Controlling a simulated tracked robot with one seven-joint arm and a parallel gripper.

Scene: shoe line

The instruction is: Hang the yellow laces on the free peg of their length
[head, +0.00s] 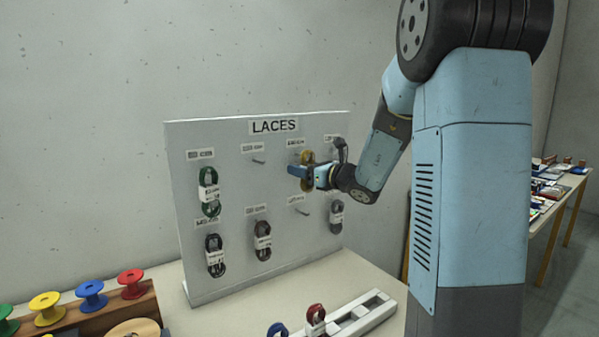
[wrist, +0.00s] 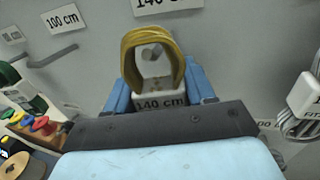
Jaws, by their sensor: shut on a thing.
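My gripper (head: 308,173) is shut on the yellow laces (wrist: 135,50) in front of the LACES board (head: 273,185), at the third place of the upper row. The laces form an upright loop above a white band (wrist: 162,100) that reads 140 cm. They also show, partly hidden by the gripper, in the head view (head: 306,157). In the wrist view a grey peg (wrist: 152,52) shows through the loop, under a label (wrist: 168,4) reading 140 cm. I cannot tell whether the loop is around the peg or just in front of it.
A bare peg (head: 258,161) labelled 100 cm is left of my gripper; another bare peg (head: 302,212) is below. Green laces (head: 209,190) and several dark bundles hang around. Coloured spools (head: 90,293) and a white tray (head: 372,314) stand on the table.

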